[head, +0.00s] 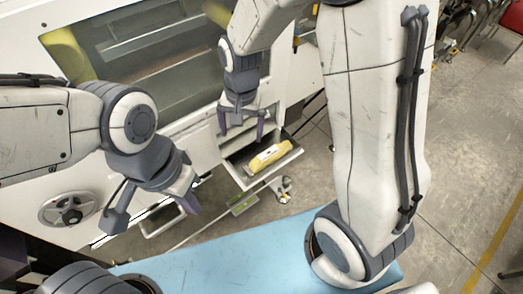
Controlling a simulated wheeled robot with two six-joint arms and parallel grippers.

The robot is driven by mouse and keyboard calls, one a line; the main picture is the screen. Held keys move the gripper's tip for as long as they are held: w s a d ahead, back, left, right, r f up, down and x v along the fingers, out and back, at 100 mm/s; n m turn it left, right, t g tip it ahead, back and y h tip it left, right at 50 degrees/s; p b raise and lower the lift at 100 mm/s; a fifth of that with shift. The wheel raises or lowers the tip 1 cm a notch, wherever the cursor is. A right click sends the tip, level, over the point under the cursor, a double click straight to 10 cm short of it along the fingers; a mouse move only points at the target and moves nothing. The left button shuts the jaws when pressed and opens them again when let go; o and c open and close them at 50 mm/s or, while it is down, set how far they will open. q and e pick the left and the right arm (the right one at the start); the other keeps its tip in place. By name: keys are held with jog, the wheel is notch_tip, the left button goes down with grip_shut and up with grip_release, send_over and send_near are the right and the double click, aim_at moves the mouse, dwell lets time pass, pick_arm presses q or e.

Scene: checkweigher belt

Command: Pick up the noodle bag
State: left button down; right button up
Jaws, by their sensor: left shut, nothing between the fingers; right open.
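The noodle bag (270,157) looks like a yellow pack with a pale label. It lies in a small open tray (246,182) on the front of the white machine. My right gripper (241,128) is above and slightly left of the bag, fingers pointing down, spread and empty. It appears apart from the bag. My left gripper (189,203) is lower and further left, away from the bag, in front of the machine. Its fingers are shut with nothing held.
The white machine (190,150) with a window fills the upper left. A handwheel (68,209) is on its front. A second small tray (163,219) sits behind my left gripper. Grey floor (470,150) is open at the right.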

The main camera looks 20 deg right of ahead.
jog(key=w+d+f+m+b, duration=0.2)
jog(key=w+d+f+m, duration=0.2)
jog(key=d+f, duration=0.3)
jog(key=w+d+f+m+b, duration=0.2)
jog(key=w+d+f+m, duration=0.3)
jog(key=f, duration=0.5)
send_over(269, 153)
jog(key=s, duration=0.1)
jog(key=f, duration=0.4)
jog(key=shift+d+f, duration=0.2)
jog(key=shift+f, duration=0.05)
jog(key=shift+w+a+f+p, duration=0.15)
jog(key=shift+f+p, duration=0.1)
jog(key=shift+f, duration=0.7)
jog(key=shift+w+f+p, duration=0.2)
jog(key=shift+f, duration=0.75)
jog(key=shift+w+a+f+p, duration=0.15)
jog(key=shift+f+p, duration=0.1)
jog(key=shift+f, duration=0.7)
pick_arm(q)
notch_tip(269, 153, down, 4)
jog(key=shift+f, duration=0.1)
pick_arm(e)
jog(key=shift+d, duration=0.1)
grip_shut()
